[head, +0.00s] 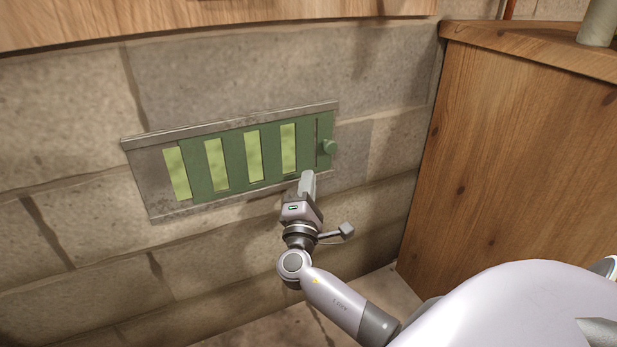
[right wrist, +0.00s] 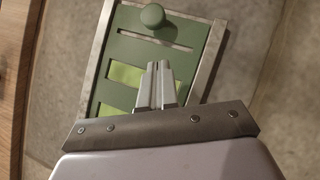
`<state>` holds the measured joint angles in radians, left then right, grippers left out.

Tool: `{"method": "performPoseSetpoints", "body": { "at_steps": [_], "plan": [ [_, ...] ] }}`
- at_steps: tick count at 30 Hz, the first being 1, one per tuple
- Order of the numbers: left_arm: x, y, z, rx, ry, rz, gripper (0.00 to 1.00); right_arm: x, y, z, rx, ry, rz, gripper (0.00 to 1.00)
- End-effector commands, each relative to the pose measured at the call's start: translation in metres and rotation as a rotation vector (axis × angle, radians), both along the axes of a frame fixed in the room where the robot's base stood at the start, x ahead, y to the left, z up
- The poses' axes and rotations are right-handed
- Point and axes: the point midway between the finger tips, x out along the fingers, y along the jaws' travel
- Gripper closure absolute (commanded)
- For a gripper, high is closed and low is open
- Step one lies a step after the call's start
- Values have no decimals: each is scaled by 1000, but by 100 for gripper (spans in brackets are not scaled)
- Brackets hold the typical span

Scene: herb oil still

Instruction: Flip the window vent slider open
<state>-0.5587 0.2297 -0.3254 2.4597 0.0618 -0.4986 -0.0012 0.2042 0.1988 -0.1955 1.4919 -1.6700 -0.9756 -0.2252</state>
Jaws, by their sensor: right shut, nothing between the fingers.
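The window vent slider (head: 235,161) is a green slotted plate in a grey metal frame (head: 150,178) on the block wall. Several yellow-green openings show through its slots. A round green knob (head: 329,147) sits at its right end; the knob also shows at the top of the right wrist view (right wrist: 152,15). My right gripper (head: 308,176) is shut and empty, in front of the frame's lower edge, below and left of the knob. In the right wrist view its fingertips (right wrist: 160,68) are together over the slotted plate, apart from the knob. My left gripper is not in view.
A wooden cabinet (head: 515,165) stands to the right of the vent, with a grey cylinder (head: 599,22) on its top. A wooden ledge (head: 200,18) runs above the vent. The block wall (head: 70,235) left of and below the vent is bare.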

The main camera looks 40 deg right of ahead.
Motion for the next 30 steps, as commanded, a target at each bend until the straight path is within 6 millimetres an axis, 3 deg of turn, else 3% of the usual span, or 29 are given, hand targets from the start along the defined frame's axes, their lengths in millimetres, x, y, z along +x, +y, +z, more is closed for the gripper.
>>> {"method": "performPoseSetpoints", "body": {
  "at_steps": [6,12,30],
  "plan": [
    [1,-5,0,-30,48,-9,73,-34,34,-14,2,4,1,100],
    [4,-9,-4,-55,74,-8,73,-50,51,-22,4,0,0,100],
    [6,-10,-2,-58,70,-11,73,-54,55,-25,1,0,0,100]
  ]
}}
